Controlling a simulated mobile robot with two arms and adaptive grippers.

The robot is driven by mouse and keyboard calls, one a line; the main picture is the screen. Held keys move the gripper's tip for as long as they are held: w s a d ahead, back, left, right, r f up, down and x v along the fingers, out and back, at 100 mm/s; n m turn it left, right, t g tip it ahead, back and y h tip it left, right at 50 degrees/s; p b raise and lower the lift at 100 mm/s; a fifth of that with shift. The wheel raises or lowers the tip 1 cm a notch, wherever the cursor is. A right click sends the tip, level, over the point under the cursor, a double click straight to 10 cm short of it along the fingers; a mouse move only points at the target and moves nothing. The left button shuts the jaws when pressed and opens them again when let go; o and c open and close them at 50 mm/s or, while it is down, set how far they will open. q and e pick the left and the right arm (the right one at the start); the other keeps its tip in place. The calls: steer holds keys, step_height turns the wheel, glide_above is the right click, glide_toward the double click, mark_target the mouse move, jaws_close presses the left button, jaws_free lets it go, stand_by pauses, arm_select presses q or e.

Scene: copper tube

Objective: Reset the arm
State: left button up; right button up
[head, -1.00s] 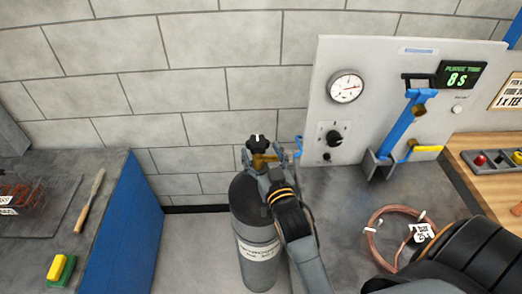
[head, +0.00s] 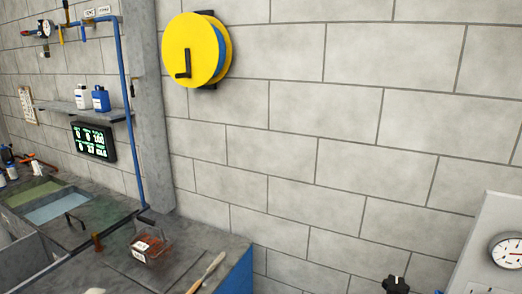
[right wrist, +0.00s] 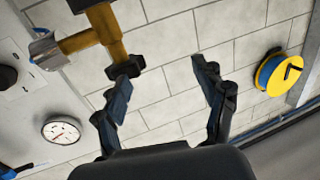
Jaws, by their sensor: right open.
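My right gripper (right wrist: 165,105) shows in the right wrist view with its two dark fingers spread apart and nothing between them. The brass valve (right wrist: 100,38) with its black knob is beyond and to the left of the fingers; its knob end looks close to the left finger, and I cannot tell if they touch. In the head view only the black valve knob (head: 396,285) shows at the bottom edge; the cylinder below is out of frame. Neither gripper is in the head view.
A gauge panel (head: 488,215) stands at the right, with a round gauge (head: 508,251). A yellow hose reel (head: 190,50) hangs on the block wall. At lower left are sinks (head: 60,205), a wire basket (head: 150,247) and a wooden-handled tool (head: 207,271) on the bench.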

steer(key=s+a+f+n+g+y, duration=0.25)
steer(key=s+f+g, duration=0.45)
steer(key=s, duration=0.6)
steer(key=s+a+f+n+g+y, duration=0.1)
steer(key=s+a+f+n+g, duration=0.15)
steer(key=s+f+g, duration=0.7)
steer(key=s+f+t+b, duration=0.2)
steer(key=s+f+b, duration=0.15)
steer(key=f, duration=2.25)
arm_select(q)
steer(key=f, duration=0.1)
steer(key=d+f+b, duration=0.1)
steer(key=f, duration=0.1)
steer(key=d+f, duration=0.1)
steer(key=f, duration=0.1)
steer(key=shift+w+f+b, duration=0.1)
steer(key=shift+w+b, duration=0.05)
steer(key=shift+b, duration=0.25)
arm_select(e)
steer(key=s+d+f+g, duration=0.1)
steer(key=s+d+f, duration=0.1)
steer(key=s+f, duration=1.5)
steer(key=shift+s+d+f+g, duration=0.2)
steer(key=shift+d+f+g, duration=0.15)
steer(key=shift+f, duration=0.5)
